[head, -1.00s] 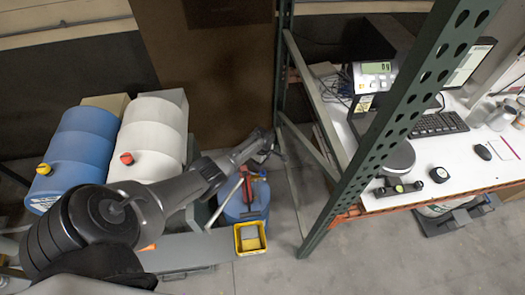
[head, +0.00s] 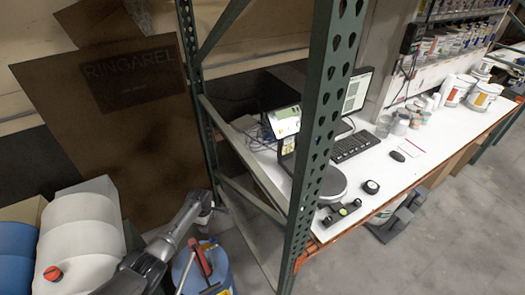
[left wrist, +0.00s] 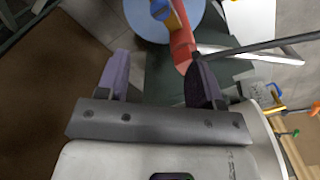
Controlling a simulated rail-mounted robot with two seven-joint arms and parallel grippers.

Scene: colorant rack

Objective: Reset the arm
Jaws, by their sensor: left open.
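My left arm (head: 165,250) reaches up from the lower left of the head view. Its gripper (head: 205,208) is near the foot of the green rack post, above and behind a blue drum (head: 222,277) as seen there. In the left wrist view the two fingers of my left gripper (left wrist: 160,72) are spread apart with nothing between them. Beyond the fingers in that view are a red pump part (left wrist: 181,44) and the round blue drum top (left wrist: 138,14). My right gripper is in neither view.
A green perforated rack post (head: 318,130) stands close to the arm's right. White jugs (head: 80,235) stand at the left. A white workbench (head: 385,165) with a monitor, keyboard (head: 355,146) and small containers lies to the right. Grey floor (head: 450,225) is clear at lower right.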

